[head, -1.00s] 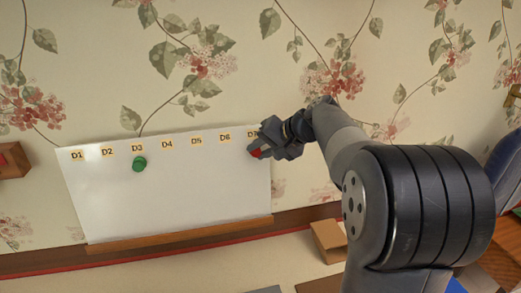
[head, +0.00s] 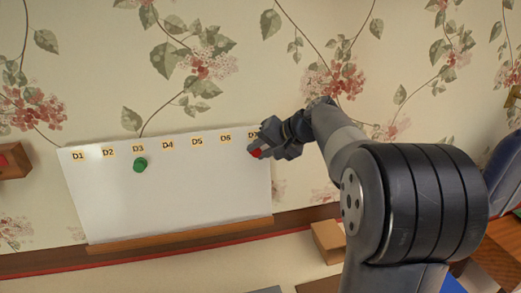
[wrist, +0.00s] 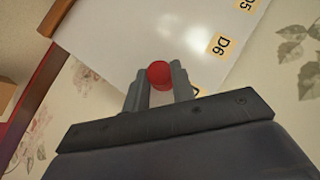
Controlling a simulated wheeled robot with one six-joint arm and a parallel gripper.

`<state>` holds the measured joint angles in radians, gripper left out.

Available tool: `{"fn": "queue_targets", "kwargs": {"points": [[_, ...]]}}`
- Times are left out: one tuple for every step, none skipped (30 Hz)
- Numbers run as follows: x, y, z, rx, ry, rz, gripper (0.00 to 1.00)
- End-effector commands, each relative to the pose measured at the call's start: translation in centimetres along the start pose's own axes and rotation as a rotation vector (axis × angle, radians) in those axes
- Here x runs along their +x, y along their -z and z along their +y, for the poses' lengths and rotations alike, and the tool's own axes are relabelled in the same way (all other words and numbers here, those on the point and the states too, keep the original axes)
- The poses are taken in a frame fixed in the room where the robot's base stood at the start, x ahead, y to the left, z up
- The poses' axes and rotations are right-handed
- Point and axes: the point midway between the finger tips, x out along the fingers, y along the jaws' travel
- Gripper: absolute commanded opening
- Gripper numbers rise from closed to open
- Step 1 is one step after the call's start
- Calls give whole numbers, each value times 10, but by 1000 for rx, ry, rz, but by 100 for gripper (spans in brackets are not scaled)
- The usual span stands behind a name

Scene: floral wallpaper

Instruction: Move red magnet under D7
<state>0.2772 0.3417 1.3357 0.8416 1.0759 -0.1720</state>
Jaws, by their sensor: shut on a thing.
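The red magnet (head: 255,153) is at the right edge of the whiteboard (head: 190,205), just below the D7 label (head: 252,134), which is partly hidden by my gripper. My gripper (head: 259,149) is shut on the red magnet. In the wrist view the magnet (wrist: 160,74) sits between the two fingers of my gripper (wrist: 160,82), with the board behind it. The D6 label (wrist: 221,46) shows to its right there. I cannot tell whether the magnet touches the board.
A green magnet (head: 140,165) is on the board under D3 (head: 138,148). A wooden ledge (head: 180,234) runs along the board's lower edge. A cardboard-coloured box (head: 328,241) stands below right. A wooden box (head: 12,161) with a red item is at the far left.

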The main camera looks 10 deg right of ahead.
Motion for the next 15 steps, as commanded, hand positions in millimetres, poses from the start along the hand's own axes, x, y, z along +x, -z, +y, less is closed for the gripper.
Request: {"fn": "queue_targets", "kwargs": {"points": [[0,0,0,0,0,1,3],[0,0,0,0,0,1,3],[0,0,0,0,0,2,3],[0,0,0,0,0,2,26],[0,0,0,0,0,2,28],[0,0,0,0,0,2,32],[0,0,0,0,0,2,34],[0,0,0,0,0,2,36],[0,0,0,0,0,1,40],[0,0,0,0,0,1,42],[0,0,0,0,0,1,45],[0,0,0,0,0,1,48],[0,0,0,0,0,1,50],[0,0,0,0,0,1,50],[0,0,0,0,0,1,50]]}}
